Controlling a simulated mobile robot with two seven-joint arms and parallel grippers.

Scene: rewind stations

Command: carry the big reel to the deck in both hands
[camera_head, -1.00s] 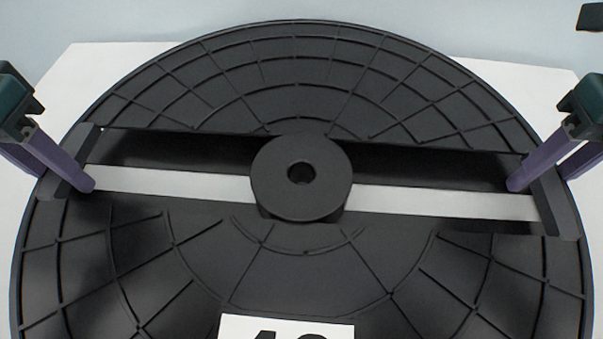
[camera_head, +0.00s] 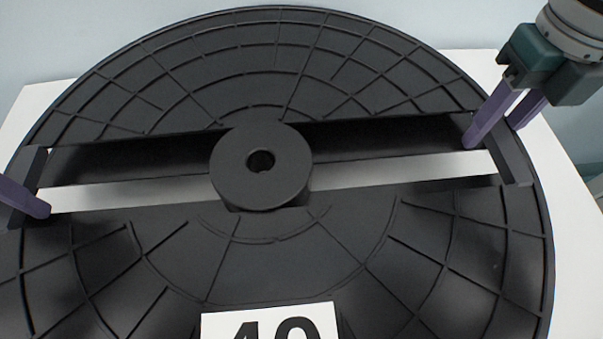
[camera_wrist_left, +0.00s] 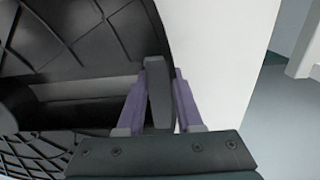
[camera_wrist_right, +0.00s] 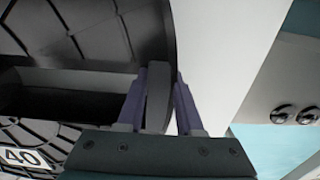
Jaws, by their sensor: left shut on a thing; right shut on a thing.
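The big reel (camera_head: 300,240) is a large black ribbed disc with a round hub (camera_head: 261,165) and a white label reading 40 at its near side. It fills most of the head view. My left gripper (camera_head: 22,200) is at the reel's left, partly cut off by the picture edge; in the left wrist view its purple fingers (camera_wrist_left: 157,100) are shut on the bar at the slot's end. My right gripper (camera_head: 494,135) is shut on the bar at the opposite end, also seen in the right wrist view (camera_wrist_right: 158,100). The deck cannot be made out for certain.
A white surface (camera_head: 580,270) shows beyond and below the reel, and through its slot. In the right wrist view, two round dark knobs (camera_wrist_right: 292,114) sit on a pale panel at the right. Grey floor (camera_wrist_left: 275,110) shows in the left wrist view.

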